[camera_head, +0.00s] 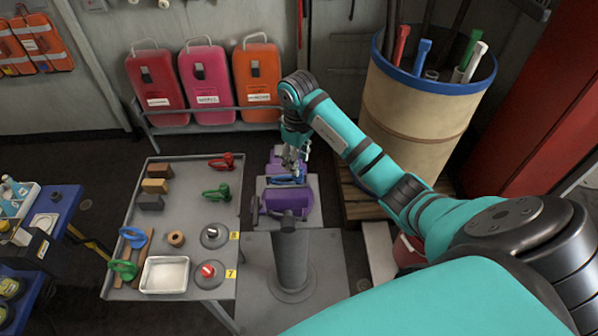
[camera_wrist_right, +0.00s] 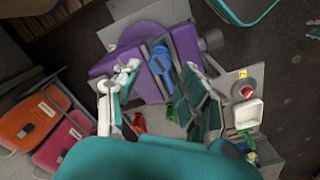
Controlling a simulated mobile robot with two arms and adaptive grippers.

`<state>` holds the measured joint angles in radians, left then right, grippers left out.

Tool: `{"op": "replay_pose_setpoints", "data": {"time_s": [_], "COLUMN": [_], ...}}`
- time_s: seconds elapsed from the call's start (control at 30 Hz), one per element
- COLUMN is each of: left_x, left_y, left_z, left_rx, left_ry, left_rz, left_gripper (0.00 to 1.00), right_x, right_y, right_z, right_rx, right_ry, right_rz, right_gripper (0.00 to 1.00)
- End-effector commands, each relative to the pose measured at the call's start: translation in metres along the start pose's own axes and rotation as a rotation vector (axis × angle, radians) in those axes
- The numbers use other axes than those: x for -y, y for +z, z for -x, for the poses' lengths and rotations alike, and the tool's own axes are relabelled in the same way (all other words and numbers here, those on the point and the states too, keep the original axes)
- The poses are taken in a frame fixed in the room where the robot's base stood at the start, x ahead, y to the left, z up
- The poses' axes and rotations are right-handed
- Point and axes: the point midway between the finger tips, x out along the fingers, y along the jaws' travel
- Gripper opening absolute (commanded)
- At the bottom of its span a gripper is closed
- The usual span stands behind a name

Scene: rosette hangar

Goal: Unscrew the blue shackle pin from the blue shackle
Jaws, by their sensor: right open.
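A blue shackle (camera_head: 288,180) is held between the purple jaws of a bench vise (camera_head: 300,200) in the middle of the head view. It also shows in the right wrist view (camera_wrist_right: 160,57), between the purple jaws. Its pin cannot be told apart clearly from the bow. My right gripper (camera_head: 291,160) is over the vise, just above the blue shackle, and partly covers it in the head view. In the wrist view its fingers (camera_wrist_right: 160,72) stand apart with the blue shackle between and beyond them, and nothing is gripped. My left gripper is not in view.
Left of the vise, a grey table (camera_head: 185,225) holds green, red and light blue shackles, blocks, a white tray (camera_head: 165,274) and two round stands. A tan barrel (camera_head: 415,120) with colored tubes stands right. Several cases (camera_head: 206,85) line the wall.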

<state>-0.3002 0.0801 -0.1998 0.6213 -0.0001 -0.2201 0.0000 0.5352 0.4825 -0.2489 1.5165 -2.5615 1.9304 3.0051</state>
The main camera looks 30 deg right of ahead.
Motion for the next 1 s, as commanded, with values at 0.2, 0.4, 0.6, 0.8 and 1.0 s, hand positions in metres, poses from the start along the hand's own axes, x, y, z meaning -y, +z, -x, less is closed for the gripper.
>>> {"op": "replay_pose_setpoints", "data": {"time_s": [0.2,0.4,0.6,0.8,1.0], "left_x": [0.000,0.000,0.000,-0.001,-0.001], "left_y": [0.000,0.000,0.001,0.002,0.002], "left_z": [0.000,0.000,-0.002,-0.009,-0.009], "left_rx": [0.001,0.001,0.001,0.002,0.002], "left_ry": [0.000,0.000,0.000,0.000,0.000], "left_rz": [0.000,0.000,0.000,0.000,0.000], "left_gripper": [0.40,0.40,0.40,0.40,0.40], "right_x": [0.001,-0.001,-0.001,-0.001,-0.001], "right_y": [0.001,0.001,0.001,0.001,0.000], "right_z": [-0.001,0.000,-0.004,-0.018,-0.020], "right_rx": [0.002,0.004,0.004,0.003,0.002], "right_ry": [-0.005,0.000,0.000,0.000,0.000], "right_rz": [-0.138,-0.146,-0.145,-0.144,-0.144], "right_gripper": [0.42,0.42,0.42,0.42,0.42]}}
